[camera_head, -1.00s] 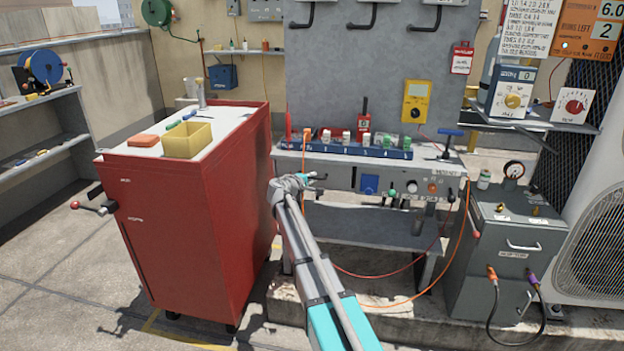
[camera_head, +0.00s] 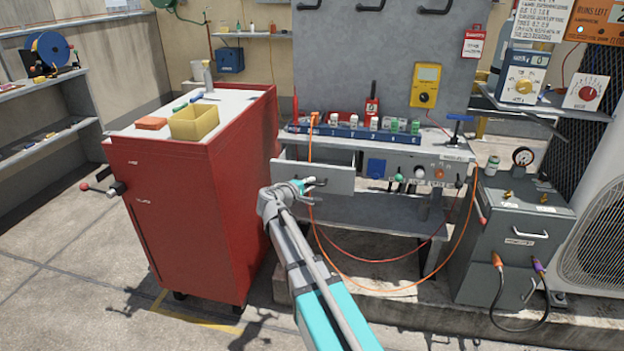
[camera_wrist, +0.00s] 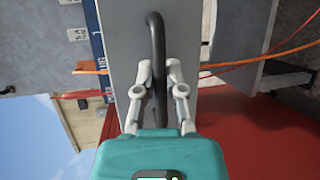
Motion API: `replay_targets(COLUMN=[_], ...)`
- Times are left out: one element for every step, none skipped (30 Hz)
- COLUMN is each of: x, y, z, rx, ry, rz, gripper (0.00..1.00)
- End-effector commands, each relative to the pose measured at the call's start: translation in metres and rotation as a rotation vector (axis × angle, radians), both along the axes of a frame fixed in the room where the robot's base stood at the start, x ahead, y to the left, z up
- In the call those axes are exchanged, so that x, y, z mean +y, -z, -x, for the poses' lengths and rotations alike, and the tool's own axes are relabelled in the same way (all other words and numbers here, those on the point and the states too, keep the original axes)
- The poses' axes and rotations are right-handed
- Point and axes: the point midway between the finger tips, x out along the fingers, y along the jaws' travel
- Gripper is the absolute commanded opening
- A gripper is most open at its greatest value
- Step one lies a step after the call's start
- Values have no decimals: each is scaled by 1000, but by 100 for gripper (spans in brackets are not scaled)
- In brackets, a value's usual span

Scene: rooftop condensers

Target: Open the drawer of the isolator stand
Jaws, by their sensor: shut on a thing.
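The isolator stand (camera_head: 345,213) is a grey bench against a tall grey panel. Its drawer (camera_head: 330,179) is at the left under the top and is pulled partway out, with its open inside showing behind the front.
A red cabinet (camera_head: 190,215) with a yellow bin (camera_head: 195,122) on top stands close at the left. An orange cable (camera_head: 313,150) hangs past the drawer. A grey cabinet (camera_head: 515,245) stands at the right. Open floor lies in front of the red cabinet.

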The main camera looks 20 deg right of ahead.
Motion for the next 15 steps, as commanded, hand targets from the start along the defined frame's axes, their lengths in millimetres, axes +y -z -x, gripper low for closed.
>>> replay_targets(x=[0, 0, 0, 0, 0, 0, 0, 0, 0, 0, 0, 0, 0, 0, 0], y=[0, 0, 0, 0, 0, 0, 0, 0, 0, 0, 0, 0, 0, 0, 0], z=[0, 0, 0, 0, -1, -1, -1, -1, -1, -1, -1, -1, -1, -1, -1], rx=[0, 0, 0, 0, 0, 0, 0, 0, 0, 0, 0, 0, 0, 0, 0], ry=[0, 0, 0, 0, 0, 0, 0, 0, 0, 0, 0, 0, 0, 0, 0], rz=[0, 0, 0, 0, 0, 0, 0, 0, 0, 0, 0, 0, 0, 0, 0], gripper=[0, 0, 0, 0, 0, 0, 0, 20, 27, 33, 38, 46, 50, 50, 50])
